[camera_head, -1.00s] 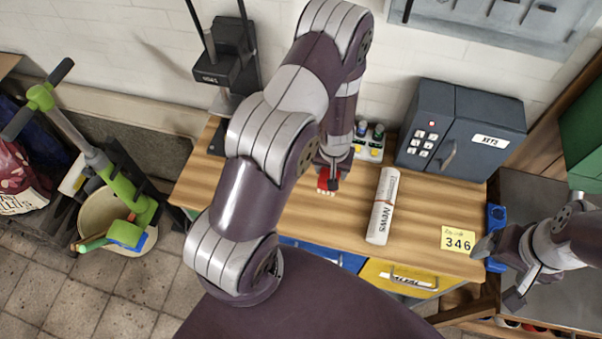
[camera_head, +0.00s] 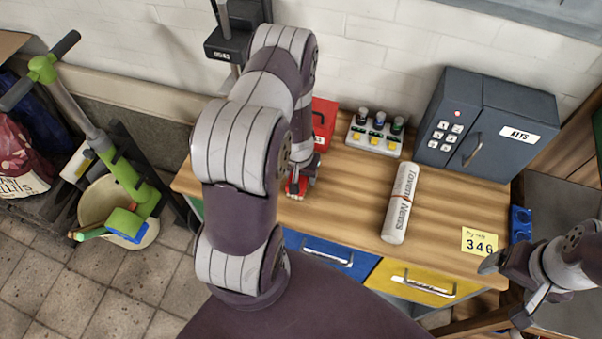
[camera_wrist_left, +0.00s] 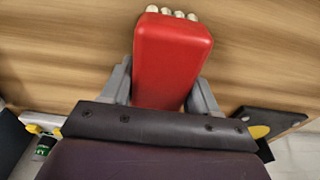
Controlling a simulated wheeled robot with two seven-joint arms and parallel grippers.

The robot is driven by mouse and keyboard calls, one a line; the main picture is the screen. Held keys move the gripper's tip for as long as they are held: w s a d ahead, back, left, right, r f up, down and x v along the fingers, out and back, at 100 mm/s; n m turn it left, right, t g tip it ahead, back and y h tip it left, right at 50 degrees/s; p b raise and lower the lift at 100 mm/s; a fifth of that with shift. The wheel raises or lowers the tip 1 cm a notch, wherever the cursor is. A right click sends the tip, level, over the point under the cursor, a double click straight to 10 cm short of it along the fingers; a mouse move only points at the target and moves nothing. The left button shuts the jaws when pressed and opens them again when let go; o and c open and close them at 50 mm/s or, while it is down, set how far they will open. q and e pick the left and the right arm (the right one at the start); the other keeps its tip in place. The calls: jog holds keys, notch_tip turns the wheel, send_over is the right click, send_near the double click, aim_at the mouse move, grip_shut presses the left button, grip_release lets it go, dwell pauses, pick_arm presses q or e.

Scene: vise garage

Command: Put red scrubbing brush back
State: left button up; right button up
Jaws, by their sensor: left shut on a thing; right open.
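The red scrubbing brush (camera_wrist_left: 172,62) is held between the two fingers of my left gripper (camera_wrist_left: 166,92) in the left wrist view. Its pale bristles show at the top edge of that view, above the wood surface. In the head view the brush (camera_head: 293,187) is a small red patch at my left gripper (camera_head: 303,184), over the left part of the workbench (camera_head: 350,205). The arm hides some of it, and I cannot tell whether it touches the bench. My right gripper (camera_head: 505,290) is open and empty at the lower right, beside the bench.
A bucket (camera_head: 98,205) stands on the floor at left.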

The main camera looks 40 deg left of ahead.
pick_arm(q)
jog(key=o, duration=1.3)
jog(key=shift+o, duration=0.2)
jog(key=r+p, duration=0.1)
jog(key=r, duration=0.2)
jog(key=s+r+p, duration=0.1)
jog(key=r+p, duration=0.1)
jog(key=r, duration=0.2)
jog(key=r+p, duration=0.1)
jog(key=r, duration=0.3)
jog(key=shift+s+d+r+p, duration=0.15)
jog(key=shift+d+r+p, duration=0.1)
jog(key=shift+p, duration=0.05)
jog(key=s+d+r+m, duration=0.2)
jog(key=s+d+r, duration=0.1)
jog(key=d+r, duration=0.4)
jog(key=s+d+r+m, duration=0.2)
jog(key=s+d+r, duration=0.3)
jog(key=r, duration=0.5)
notch_tip(320, 180, down, 8)
jog(key=w+b, duration=0.2)
jog(key=b, duration=0.5)
jog(key=shift+d+r, duration=0.2)
jog(key=shift+r, duration=0.05)
